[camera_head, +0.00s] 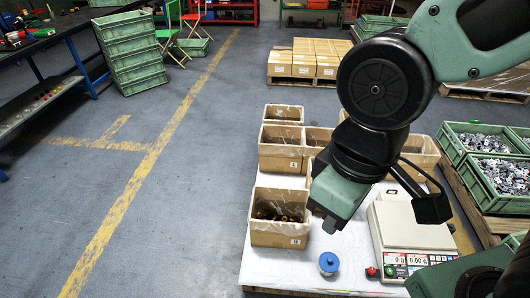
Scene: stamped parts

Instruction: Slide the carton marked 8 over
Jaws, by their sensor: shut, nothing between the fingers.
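An open cardboard carton (263,236) stands at the front left of the white-covered pallet. Its small front label looks like an 8 but is hard to read; dark and brownish parts lie inside. My gripper (330,226) points down just to the right of this carton. It is shut, with nothing between its fingers. The fingertips are small and dark, and I cannot tell whether they touch the carton wall. My arm hides part of the surface and cartons behind it.
More open cartons (279,160) stand behind, one labelled 3. A scale (412,235), a blue knobbed object (329,263) and a red button (371,271) are to the right and front. Green crates of metal parts (497,180) stand far right. The floor left of the pallet is clear.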

